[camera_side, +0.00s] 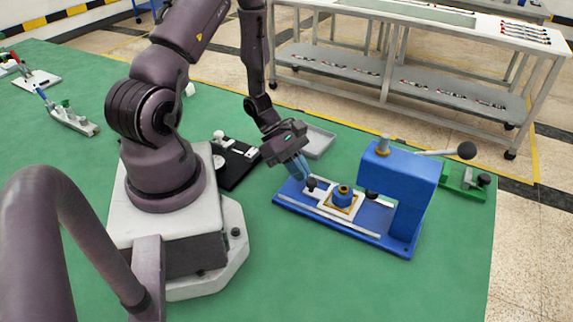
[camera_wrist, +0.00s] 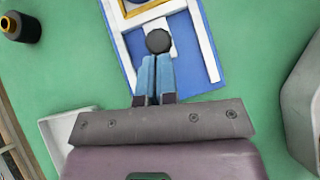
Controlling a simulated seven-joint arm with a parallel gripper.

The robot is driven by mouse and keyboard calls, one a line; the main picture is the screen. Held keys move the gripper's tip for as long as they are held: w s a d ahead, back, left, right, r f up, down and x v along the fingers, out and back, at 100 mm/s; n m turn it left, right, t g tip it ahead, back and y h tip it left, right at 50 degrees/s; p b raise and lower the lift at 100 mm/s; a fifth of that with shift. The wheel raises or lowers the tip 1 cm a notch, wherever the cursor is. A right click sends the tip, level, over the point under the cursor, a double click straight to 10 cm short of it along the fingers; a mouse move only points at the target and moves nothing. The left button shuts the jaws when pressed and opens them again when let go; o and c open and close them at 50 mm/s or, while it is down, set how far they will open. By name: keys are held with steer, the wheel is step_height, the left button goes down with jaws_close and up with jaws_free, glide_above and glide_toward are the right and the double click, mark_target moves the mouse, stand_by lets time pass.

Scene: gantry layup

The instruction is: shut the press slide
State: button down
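The blue press (camera_side: 405,185) stands on the green table, its head at the right end of its blue base. My gripper (camera_side: 303,172) is low at the knob's left side. Its blue fingers (camera_wrist: 156,62) are together with nothing seen between them, tips close to the knob; contact cannot be told.
A grey tray (camera_side: 318,142) lies behind my gripper. A black fixture (camera_side: 235,160) lies to the left. The press lever with its black ball (camera_side: 466,150) reaches right, above a green clamp (camera_side: 462,182). A black and orange spool (camera_wrist: 20,27) shows in the wrist view. The front table is clear.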

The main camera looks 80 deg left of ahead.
mark_target(326, 192)
steer(key=w+d, duration=0.4)
steer(key=d, duration=0.1)
steer(key=shift+w, duration=0.4)
